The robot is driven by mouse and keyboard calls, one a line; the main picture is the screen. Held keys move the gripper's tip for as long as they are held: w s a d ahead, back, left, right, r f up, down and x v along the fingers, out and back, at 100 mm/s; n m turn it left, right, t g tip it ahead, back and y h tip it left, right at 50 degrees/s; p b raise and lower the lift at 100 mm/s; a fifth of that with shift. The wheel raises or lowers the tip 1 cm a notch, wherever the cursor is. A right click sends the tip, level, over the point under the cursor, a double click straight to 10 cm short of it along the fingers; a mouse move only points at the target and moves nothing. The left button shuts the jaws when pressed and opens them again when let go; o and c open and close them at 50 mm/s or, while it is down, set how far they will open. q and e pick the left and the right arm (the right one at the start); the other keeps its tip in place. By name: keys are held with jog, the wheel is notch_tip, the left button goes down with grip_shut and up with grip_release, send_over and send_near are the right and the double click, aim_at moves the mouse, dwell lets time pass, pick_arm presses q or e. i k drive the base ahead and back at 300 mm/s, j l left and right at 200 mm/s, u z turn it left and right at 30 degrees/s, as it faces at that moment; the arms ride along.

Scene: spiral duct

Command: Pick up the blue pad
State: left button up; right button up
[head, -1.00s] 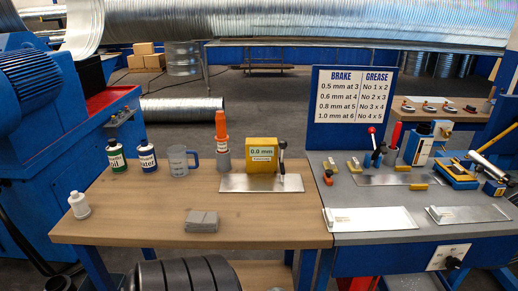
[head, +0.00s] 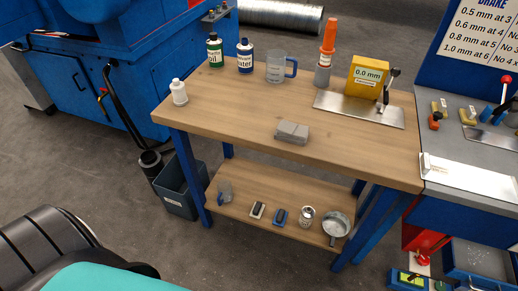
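The blue pad (head: 280,217) is a small block with a dark centre and blue edges. It lies on the lower wooden shelf (head: 265,232) of the workbench, in the head view below the middle. A similar pad with pale edges (head: 257,210) lies just left of it, apart from it. A small metal can (head: 307,216) stands to its right. Neither of my grippers is in view.
A round metal pan (head: 336,224) and a grey piece (head: 224,190) also sit on the shelf. The benchtop (head: 235,105) overhangs it, with blue legs at the sides. A bin (head: 178,198) stands left. Floor in front is clear.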

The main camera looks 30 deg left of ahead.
aim_at(281, 215)
jog(key=u, duration=0.65)
jog(key=z, duration=1.15)
jog(key=k+j+z, duration=0.1)
jog(key=k+j, duration=0.15)
jog(key=k, duration=0.2)
jog(key=k+j+z, duration=0.1)
jog(key=k, duration=0.3)
jog(key=k+j+z, duration=0.1)
jog(key=k+j, duration=0.15)
jog(key=k, duration=0.2)
